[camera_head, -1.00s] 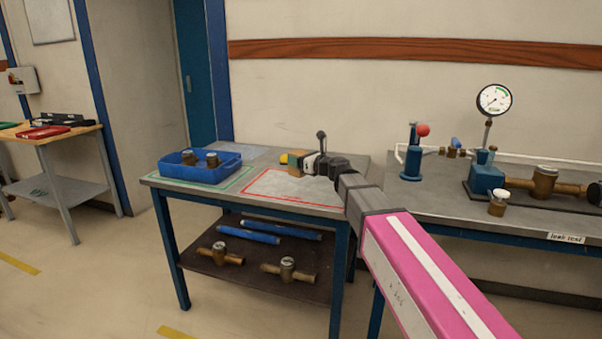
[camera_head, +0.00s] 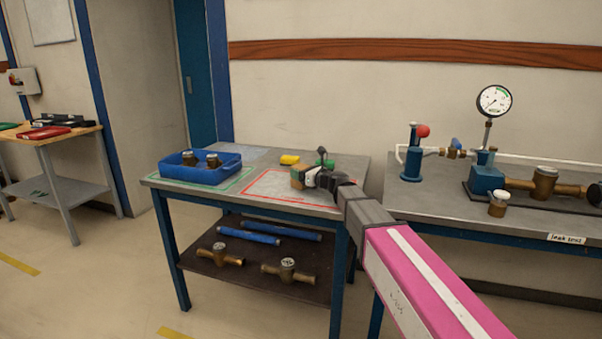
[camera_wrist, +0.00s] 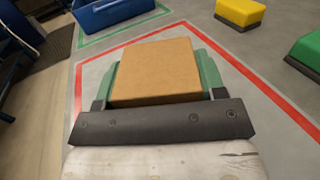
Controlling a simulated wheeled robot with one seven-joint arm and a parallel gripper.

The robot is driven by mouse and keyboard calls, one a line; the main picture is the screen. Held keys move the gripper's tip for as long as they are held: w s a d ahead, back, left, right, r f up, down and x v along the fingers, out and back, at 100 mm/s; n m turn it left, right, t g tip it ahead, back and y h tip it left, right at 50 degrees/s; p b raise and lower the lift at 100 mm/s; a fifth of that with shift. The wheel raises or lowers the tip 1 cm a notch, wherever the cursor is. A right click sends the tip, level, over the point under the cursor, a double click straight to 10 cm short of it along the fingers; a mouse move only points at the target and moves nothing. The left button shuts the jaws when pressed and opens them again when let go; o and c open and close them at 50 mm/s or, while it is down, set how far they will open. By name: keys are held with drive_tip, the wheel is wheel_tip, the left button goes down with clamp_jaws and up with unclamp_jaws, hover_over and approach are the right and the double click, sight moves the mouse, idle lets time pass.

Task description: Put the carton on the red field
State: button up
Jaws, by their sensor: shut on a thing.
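The carton (camera_wrist: 155,70) is a small tan-brown box between the green fingers of my gripper (camera_wrist: 157,75) in the wrist view. My gripper is shut on it. In the head view the carton (camera_head: 299,176) is small and partly hidden by my gripper. The red field (camera_head: 262,191) is a red outline on the grey table top. In the wrist view its red line (camera_wrist: 262,92) runs behind and beside the carton, which is over the outlined area. I cannot tell whether the carton touches the table.
A blue bin (camera_head: 201,168) with brass fittings stands in the green-outlined field (camera_head: 243,176) on the left. A yellow block (camera_head: 289,159) and a green block (camera_head: 325,163) lie behind the red field. The bench with a pressure gauge (camera_head: 494,100) stands at right.

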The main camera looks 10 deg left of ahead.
drive_tip(key=shift+f, duration=0.1)
drive_tip(key=o, duration=1)
drive_tip(key=v, duration=0.7)
drive_tip(key=shift+s+d, duration=0.15)
drive_tip(key=shift+d, duration=0.1)
drive_tip(key=shift+s, duration=0.1)
